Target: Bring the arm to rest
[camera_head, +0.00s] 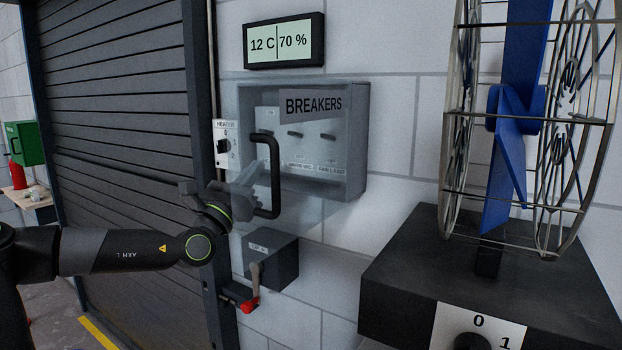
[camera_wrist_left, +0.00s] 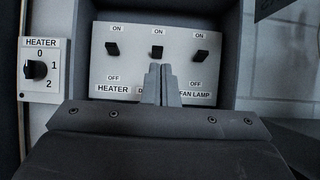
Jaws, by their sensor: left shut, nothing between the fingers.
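My left gripper (camera_head: 250,174) is shut and empty, in front of the lower left part of the grey breaker box (camera_head: 357,150). A black door handle (camera_head: 274,172) on a clear panel overlaps it in the head view; the panel appears swung open. In the left wrist view the closed fingertips (camera_wrist_left: 160,76) point at the switch plate (camera_wrist_left: 125,64), just below the middle switch (camera_wrist_left: 157,52). They hide part of its lower label. I cannot tell whether they touch the plate. All three switches sit nearer their ON labels. My right gripper is not in view.
A heater dial (camera_head: 222,146) is left of the box. A caged blue fan (camera_head: 515,110) stands on a black block (camera_head: 400,290) at right. A roller shutter (camera_head: 120,120) is at left.

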